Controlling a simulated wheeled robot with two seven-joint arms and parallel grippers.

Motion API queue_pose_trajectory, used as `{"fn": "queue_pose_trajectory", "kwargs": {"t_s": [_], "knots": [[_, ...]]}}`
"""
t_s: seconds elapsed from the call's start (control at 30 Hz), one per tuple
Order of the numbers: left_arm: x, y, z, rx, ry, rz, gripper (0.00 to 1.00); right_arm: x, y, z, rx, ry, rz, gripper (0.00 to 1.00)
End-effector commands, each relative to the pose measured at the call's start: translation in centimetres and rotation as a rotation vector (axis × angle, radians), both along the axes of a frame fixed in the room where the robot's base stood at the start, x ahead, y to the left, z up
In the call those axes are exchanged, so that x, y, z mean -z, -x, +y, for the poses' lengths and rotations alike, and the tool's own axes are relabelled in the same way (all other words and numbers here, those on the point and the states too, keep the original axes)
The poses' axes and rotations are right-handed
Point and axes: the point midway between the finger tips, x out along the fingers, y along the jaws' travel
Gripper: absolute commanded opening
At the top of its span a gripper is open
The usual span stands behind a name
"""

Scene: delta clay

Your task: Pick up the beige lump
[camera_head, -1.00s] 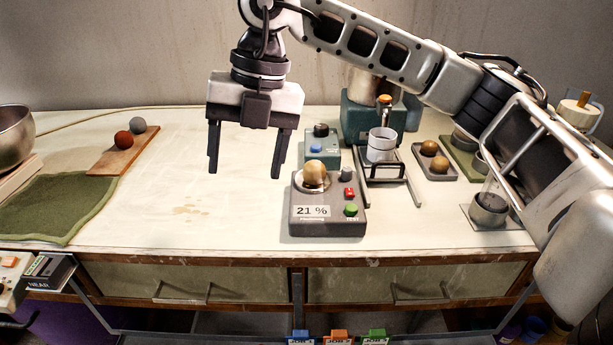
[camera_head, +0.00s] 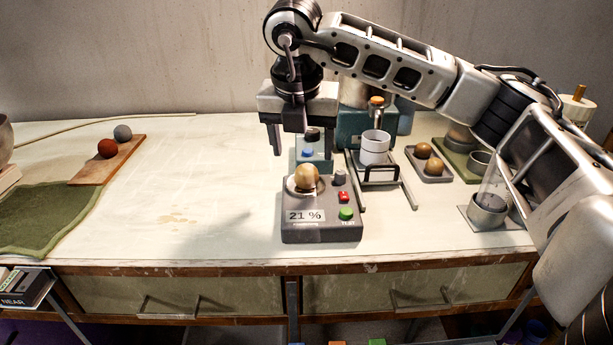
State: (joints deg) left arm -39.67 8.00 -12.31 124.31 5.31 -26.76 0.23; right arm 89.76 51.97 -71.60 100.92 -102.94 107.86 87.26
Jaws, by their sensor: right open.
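The beige lump (camera_head: 306,176) is a rounded ball resting in a shallow dish on top of a grey tester box (camera_head: 320,222) that reads 21 %. My right gripper (camera_head: 301,155) points down, open, with nothing seen between its fingers. It hangs above the lump in the picture, with a finger to each side. I cannot tell exactly how far in front or behind it is. My left gripper is not in view.
A white cup (camera_head: 374,147) on a stand and a tray (camera_head: 433,178) with two brown lumps stand to the right. A wooden board (camera_head: 98,169) with a red and a grey ball and a green mat (camera_head: 45,218) lie left. The table's middle left is clear.

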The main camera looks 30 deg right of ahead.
Motion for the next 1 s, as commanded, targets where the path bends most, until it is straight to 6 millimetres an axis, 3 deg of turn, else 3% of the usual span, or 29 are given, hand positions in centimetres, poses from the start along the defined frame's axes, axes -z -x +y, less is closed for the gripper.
{"fn": "queue_pose_trajectory", "kwargs": {"t_s": [0.4,0.67,0.7,0.87,1.0], "knots": [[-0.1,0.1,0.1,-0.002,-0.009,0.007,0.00,4.9,-0.3,-1.0,0.000,0.000,0.003,0.67],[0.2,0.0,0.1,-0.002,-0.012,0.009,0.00,5.3,-0.4,-1.1,-0.001,-0.001,0.000,0.67],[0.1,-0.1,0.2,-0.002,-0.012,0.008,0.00,5.3,-0.4,-1.1,-0.001,-0.001,0.000,0.64],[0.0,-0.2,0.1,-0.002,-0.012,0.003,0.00,5.3,-0.4,-1.1,-0.001,-0.001,0.000,0.19],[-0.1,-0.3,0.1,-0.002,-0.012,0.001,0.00,5.2,-0.4,-1.1,-0.001,-0.001,0.000,0.13]]}}
